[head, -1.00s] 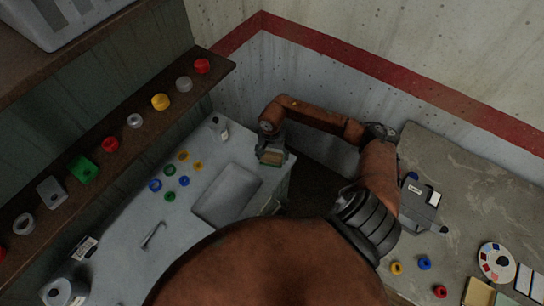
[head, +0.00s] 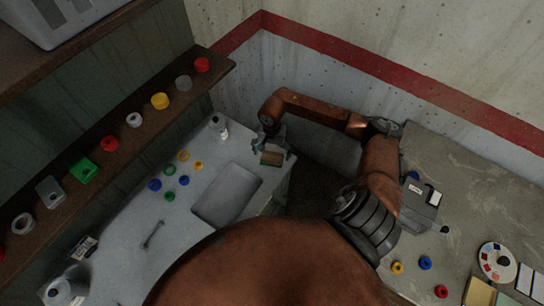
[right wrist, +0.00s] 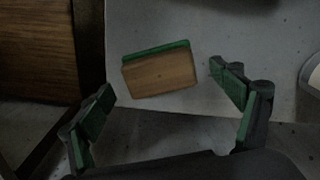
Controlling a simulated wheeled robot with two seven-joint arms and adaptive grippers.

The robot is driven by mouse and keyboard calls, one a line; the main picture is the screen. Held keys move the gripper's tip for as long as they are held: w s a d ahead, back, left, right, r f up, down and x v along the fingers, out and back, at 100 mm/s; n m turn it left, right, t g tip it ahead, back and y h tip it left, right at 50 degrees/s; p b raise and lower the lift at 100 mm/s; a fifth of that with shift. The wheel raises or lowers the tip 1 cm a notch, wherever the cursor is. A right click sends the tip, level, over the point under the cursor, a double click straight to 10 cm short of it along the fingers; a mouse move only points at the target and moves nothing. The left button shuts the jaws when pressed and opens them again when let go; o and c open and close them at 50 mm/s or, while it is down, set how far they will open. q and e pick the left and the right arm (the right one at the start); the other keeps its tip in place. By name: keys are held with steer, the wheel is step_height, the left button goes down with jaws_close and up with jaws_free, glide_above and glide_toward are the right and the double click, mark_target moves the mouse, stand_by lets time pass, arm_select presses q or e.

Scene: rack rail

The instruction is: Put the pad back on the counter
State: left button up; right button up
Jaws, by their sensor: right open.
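The pad (head: 271,158) is a small tan block with a green layer along one side. It lies on the light grey counter (head: 233,140), near its far right edge. The right wrist view also shows the pad (right wrist: 160,74) flat on the counter surface. My right gripper (head: 269,146) is open just behind the pad in the head view. In the right wrist view its green-lined fingers are spread to either side of the pad, with clear gaps. My left gripper is not in view.
A grey rectangular panel (head: 226,194), several coloured rings and a white bottle (head: 218,125) are on the same counter. A dark shelf (head: 127,132) with coloured items runs along the left. A second worktop (head: 470,190) at right carries a grey device (head: 422,197).

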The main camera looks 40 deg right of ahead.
mark_target(272, 156)
step_height(272, 156, up, 10)
steer(key=b, duration=0.1)
steer(key=shift+f, duration=0.2)
steer(key=shift+s, duration=0.1)
stand_by(0.4)
